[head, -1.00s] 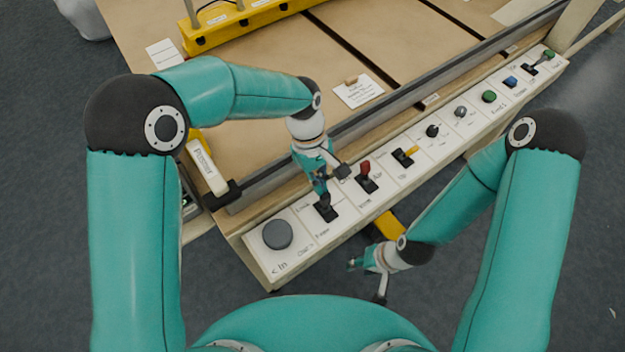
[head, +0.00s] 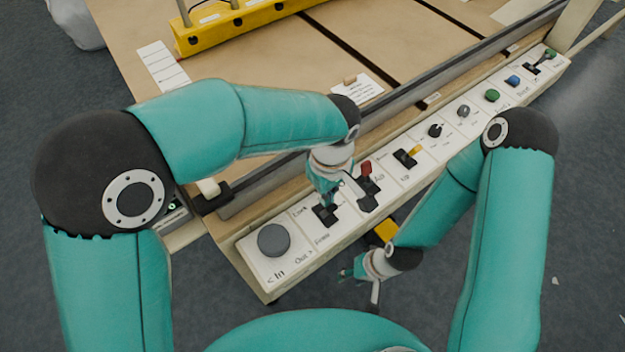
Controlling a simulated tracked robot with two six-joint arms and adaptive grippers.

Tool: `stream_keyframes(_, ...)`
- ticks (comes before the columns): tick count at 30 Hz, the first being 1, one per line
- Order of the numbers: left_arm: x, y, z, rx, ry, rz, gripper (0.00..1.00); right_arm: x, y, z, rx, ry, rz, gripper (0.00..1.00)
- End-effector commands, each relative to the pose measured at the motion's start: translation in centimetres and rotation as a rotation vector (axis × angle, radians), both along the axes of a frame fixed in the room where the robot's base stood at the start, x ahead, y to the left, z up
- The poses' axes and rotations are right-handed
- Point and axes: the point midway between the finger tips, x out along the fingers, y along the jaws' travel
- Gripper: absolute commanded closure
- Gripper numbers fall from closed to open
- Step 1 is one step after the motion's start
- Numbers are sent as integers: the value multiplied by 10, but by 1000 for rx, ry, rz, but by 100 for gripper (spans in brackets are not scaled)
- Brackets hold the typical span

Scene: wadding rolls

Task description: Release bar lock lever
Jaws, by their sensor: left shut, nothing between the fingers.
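The bar lock lever's black base (head: 325,216) sits on the white control strip beside the printed words "Lock" and what looks like "Free". My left gripper (head: 331,200) is shut and empty, pointing down right over this base. It hides most of the lever's handle, so I cannot tell which way the lever leans or whether the fingers touch it. My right gripper (head: 360,283) hangs below the front edge of the strip, away from the lever, with its fingers apart.
On the control strip (head: 296,250), a grey knob (head: 273,240) is left of the lever. A red-handled lever (head: 366,170) stands close on the right, then a yellow one (head: 413,151), knobs and buttons. A grey bar (head: 400,98) runs behind the strip.

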Motion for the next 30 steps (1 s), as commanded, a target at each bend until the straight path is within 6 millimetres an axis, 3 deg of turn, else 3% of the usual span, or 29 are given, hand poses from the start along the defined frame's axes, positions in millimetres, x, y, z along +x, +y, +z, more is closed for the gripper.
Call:
stream_keyframes(11, -2, -3, 7, -3, 4, -1, 100, 0, 0, 5, 0, 0, 0, 60)
stream_keyframes(24, -4, -4, 80, -2, 2, -1, 100, 0, 0, 55, 0, 0, 0, 60)
stream_keyframes(30, -4, -5, 98, -2, 3, 0, 100, 0, 0, 66, 0, 0, 0, 60)
